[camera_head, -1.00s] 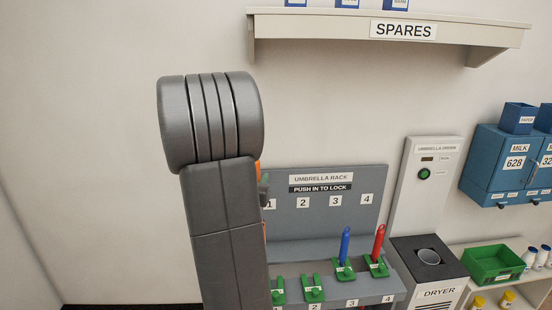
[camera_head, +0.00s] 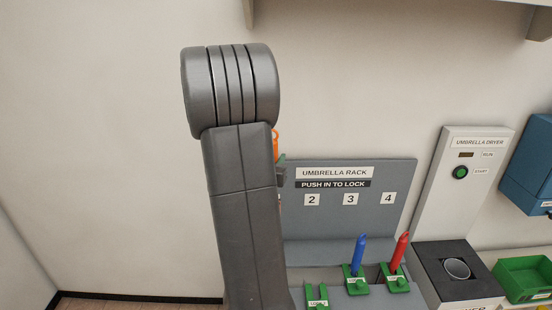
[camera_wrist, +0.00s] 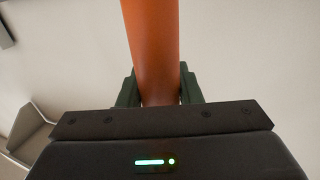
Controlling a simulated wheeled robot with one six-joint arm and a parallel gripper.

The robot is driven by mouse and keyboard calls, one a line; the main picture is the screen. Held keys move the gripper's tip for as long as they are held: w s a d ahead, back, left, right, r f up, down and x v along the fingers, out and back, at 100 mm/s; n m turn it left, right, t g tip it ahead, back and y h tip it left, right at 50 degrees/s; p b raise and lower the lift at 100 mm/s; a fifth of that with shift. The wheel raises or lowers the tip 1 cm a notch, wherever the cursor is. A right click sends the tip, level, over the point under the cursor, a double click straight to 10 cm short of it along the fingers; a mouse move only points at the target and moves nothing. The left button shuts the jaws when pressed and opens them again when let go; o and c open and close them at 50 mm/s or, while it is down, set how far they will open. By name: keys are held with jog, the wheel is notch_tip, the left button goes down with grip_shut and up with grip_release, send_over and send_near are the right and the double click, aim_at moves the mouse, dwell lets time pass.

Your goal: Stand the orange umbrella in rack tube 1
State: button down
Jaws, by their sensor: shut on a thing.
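The orange umbrella (camera_wrist: 152,50) runs up from between my gripper's jaws (camera_wrist: 158,92) in the wrist view; the green finger pads press on it from both sides. In the head view a sliver of the orange umbrella (camera_head: 275,143) shows just right of my arm, with part of my gripper (camera_head: 281,172) beside it. The umbrella's lower end is hidden. The grey umbrella rack (camera_head: 400,174) stands behind and to the right of my arm. Labels 2, 3 and 4 show on its back panel. Tube 1 and its label are hidden behind my arm.
A blue umbrella (camera_head: 358,255) and a red umbrella (camera_head: 399,252) stand in green holders at rack places 3 and 4. The green holder at place 2 (camera_head: 317,296) is empty. Right of the rack are the umbrella dryer (camera_head: 470,200) and a green bin (camera_head: 528,277).

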notch_tip(320, 180, down, 37)
jog(key=b, duration=3.2)
jog(key=shift+s, duration=0.1)
jog(key=c, duration=0.9)
grip_release()
jog(key=shift+c, duration=0.2)
jog(key=shift+s, duration=0.1)
jog(key=v, duration=1.3)
jog(key=shift+s+a+p, duration=0.2)
jog(key=shift+s+p, duration=0.1)
jog(key=shift+p, duration=0.15)
